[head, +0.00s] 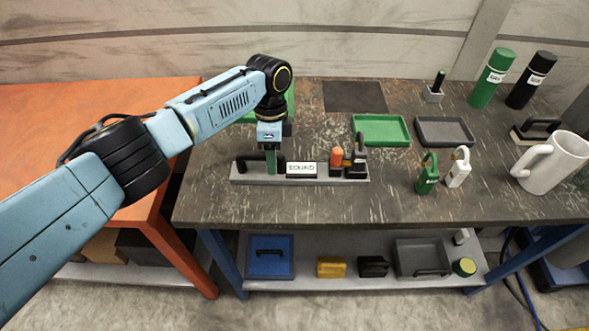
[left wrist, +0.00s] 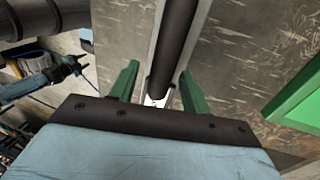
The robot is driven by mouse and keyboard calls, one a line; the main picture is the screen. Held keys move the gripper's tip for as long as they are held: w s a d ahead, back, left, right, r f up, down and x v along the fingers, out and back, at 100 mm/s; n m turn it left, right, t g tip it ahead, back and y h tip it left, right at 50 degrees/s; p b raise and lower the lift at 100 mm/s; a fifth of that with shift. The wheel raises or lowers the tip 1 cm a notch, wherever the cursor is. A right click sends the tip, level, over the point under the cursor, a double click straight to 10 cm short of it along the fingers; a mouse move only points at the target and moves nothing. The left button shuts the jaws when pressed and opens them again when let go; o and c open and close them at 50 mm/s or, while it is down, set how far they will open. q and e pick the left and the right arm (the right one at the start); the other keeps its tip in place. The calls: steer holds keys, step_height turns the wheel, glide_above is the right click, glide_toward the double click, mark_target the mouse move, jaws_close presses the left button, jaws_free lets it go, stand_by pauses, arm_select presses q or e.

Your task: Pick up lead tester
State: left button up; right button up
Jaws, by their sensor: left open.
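My left gripper (head: 271,170) is open and points down over the left part of a grey rack on the dark table. Its green fingers (left wrist: 155,88) stand on either side of a black rod-like part (left wrist: 174,45) in the left wrist view, with a gap on each side. In the head view a black item (head: 242,166) shows behind and left of the fingers, partly hidden by them. An orange-topped item (head: 337,157) and a black upright item (head: 357,160) stand at the rack's right. I cannot tell for certain which is the lead tester.
The grey rack (head: 225,180) carries a white label (head: 301,170) in its middle. Green (head: 380,130) and grey (head: 445,131) trays lie behind it to the right. Green (head: 428,174) and white (head: 458,168) padlocks and a white mug (head: 550,164) stand at the right. The table front is clear.

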arm_select(q)
jaws_close()
steer(key=shift+s+d+f, duration=0.1)
steer(key=shift+s, duration=0.1)
stand_by(1.1)
